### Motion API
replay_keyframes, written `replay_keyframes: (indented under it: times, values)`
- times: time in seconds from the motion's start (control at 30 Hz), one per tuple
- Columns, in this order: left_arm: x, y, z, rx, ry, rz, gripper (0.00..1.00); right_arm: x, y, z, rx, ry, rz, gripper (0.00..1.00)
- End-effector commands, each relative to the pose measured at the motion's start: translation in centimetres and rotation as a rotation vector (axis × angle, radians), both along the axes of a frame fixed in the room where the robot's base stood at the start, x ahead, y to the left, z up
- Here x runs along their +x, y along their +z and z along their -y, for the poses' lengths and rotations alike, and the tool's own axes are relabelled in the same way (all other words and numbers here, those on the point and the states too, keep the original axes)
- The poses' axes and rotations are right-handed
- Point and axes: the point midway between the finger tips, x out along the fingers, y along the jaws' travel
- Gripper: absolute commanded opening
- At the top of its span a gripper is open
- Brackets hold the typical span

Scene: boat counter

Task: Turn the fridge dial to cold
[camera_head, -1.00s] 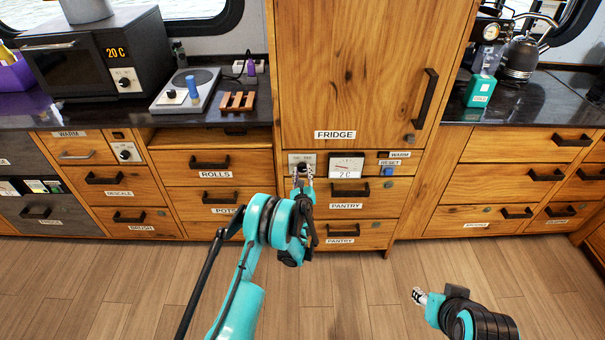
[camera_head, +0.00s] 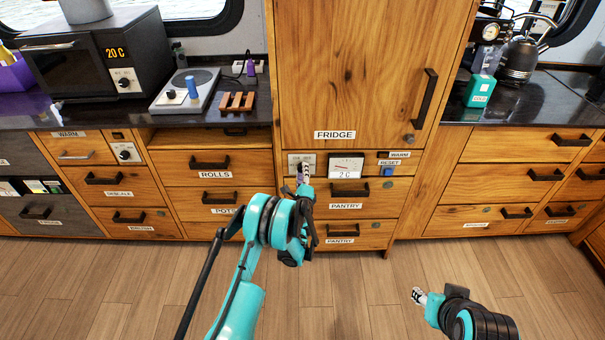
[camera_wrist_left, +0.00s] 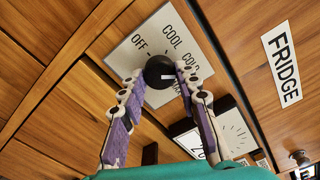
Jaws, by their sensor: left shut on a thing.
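The fridge dial (camera_wrist_left: 160,72) is a round black knob on a pale plate (camera_wrist_left: 128,62) marked OFF, COOL and COLD. My left gripper (camera_wrist_left: 161,76) has a finger on each side of the knob and is shut on it. The knob's white mark points right in the left wrist view, roughly to the COLD side. In the head view, the plate (camera_head: 293,159) lies below the FRIDGE label (camera_head: 334,135), and my left gripper (camera_head: 303,172) hides the knob. My right gripper (camera_head: 418,296) hangs over the floor, away from the cabinets; its jaw state is unclear.
A gauge (camera_head: 346,167) reading 2 C sits right of the dial plate, with a blue RESET button (camera_head: 388,171) beyond it. PANTRY drawers (camera_head: 345,206) lie below. The floor (camera_head: 370,290) ahead is clear.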

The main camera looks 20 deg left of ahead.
Motion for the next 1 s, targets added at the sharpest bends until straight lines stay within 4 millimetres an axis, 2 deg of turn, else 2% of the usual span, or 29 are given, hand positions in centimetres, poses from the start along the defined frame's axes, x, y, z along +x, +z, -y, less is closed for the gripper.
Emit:
replay_keyframes:
  times: [0.33,0.8,0.83,0.9,1.0]
  values:
    - [0.05,0.05,-0.06,-0.104,0.001,0.030,0.03,0.00,0.01,0.00,0.000,0.000,0.000,0.40]
    - [0.04,0.06,-0.06,-0.114,0.001,0.033,0.03,0.00,0.01,0.00,0.000,0.000,0.000,0.40]
    - [0.04,0.06,-0.06,-0.114,0.001,0.033,0.37,0.00,0.01,0.00,0.000,0.000,0.000,0.40]
    - [0.04,0.06,-0.06,-0.114,0.001,0.033,0.53,-0.01,0.01,0.00,0.000,0.000,0.000,0.40]
    - [0.03,0.05,-0.04,-0.114,0.001,0.033,0.53,-0.01,0.01,0.00,0.000,0.000,0.000,0.40]
